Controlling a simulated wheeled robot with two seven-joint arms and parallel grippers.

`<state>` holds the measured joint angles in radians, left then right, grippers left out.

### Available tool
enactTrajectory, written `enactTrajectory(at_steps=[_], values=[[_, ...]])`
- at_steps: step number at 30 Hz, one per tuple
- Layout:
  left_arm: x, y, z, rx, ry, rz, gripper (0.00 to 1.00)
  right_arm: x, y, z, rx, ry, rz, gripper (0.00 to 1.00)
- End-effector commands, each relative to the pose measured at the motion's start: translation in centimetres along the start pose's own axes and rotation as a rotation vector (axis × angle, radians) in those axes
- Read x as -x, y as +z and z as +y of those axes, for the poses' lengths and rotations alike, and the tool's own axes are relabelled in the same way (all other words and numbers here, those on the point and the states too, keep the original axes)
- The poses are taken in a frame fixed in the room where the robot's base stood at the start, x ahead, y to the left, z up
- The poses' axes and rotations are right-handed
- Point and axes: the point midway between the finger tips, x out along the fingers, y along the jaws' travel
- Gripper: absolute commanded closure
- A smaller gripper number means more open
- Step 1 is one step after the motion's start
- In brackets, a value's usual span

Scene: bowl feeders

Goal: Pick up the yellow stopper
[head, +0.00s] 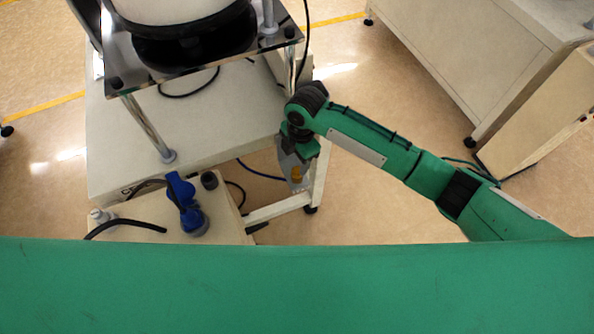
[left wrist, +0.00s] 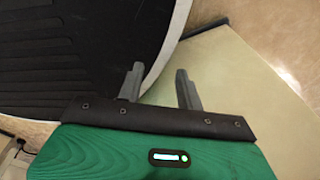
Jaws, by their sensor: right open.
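A small yellow-orange patch (head: 296,174) shows at the lower end of my right gripper in the head view. I cannot tell if it is the yellow stopper or part of the gripper, and no other yellow stopper shows clearly. My right gripper (head: 296,182) is open and points down beside the white cabinet's right side. My left gripper (left wrist: 160,85) shows only in the left wrist view. Its two grey fingers stand apart with nothing between them, near a dark ridged round surface with a pale rim (left wrist: 178,30).
A bowl feeder (head: 185,25) stands on a shiny plate above the white cabinet (head: 115,150). A blue connector (head: 186,205) and dark cables are on a lower pale box (head: 140,215). Another pale cabinet (head: 470,50) stands at the right, with open floor between.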

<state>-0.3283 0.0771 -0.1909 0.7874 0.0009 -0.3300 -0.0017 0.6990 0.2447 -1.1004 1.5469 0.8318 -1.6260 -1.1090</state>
Motion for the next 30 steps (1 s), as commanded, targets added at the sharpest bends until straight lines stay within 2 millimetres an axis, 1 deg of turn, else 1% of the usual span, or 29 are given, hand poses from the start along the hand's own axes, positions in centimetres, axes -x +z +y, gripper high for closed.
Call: enactTrajectory(at_steps=[2,5,9,12,20,23,24,28,29,30], values=[[0.2,-0.4,-0.3,-0.001,-0.004,0.006,0.64,-0.5,0.1,-0.1,-0.001,-0.002,0.0,0.44],[0.5,-0.5,-0.7,-0.003,-0.007,0.009,0.64,-1.9,0.4,-0.4,-0.003,-0.004,0.0,0.44],[0.5,0.4,-1.1,-0.005,-0.011,-0.002,0.64,-4.0,0.7,-0.5,-0.002,-0.003,0.0,0.44],[0.4,1.2,-1.3,-0.006,-0.013,-0.013,0.64,-5.0,0.7,-0.5,-0.002,-0.002,-0.001,0.44],[0.4,1.1,-1.3,-0.007,-0.014,-0.007,0.64,-5.3,0.7,-0.4,-0.001,0.0,-0.001,0.44],[0.4,1.0,-1.2,-0.006,-0.013,-0.006,0.64,-5.3,0.7,-0.4,-0.001,0.0,-0.001,0.62],[0.4,0.9,-1.1,-0.006,-0.012,-0.005,0.64,-5.3,0.7,-0.4,-0.001,0.0,-0.001,0.7],[0.4,0.8,-0.7,-0.004,-0.007,-0.006,0.64,-5.2,0.7,-0.4,-0.001,0.0,-0.001,0.95],[0.4,0.8,-0.5,-0.003,-0.006,-0.006,0.64,-5.2,0.7,-0.4,-0.001,0.0,-0.001,0.98],[0.4,0.8,-0.4,-0.003,-0.004,-0.006,0.64,-5.2,0.7,-0.4,-0.001,0.0,-0.001,0.98]])
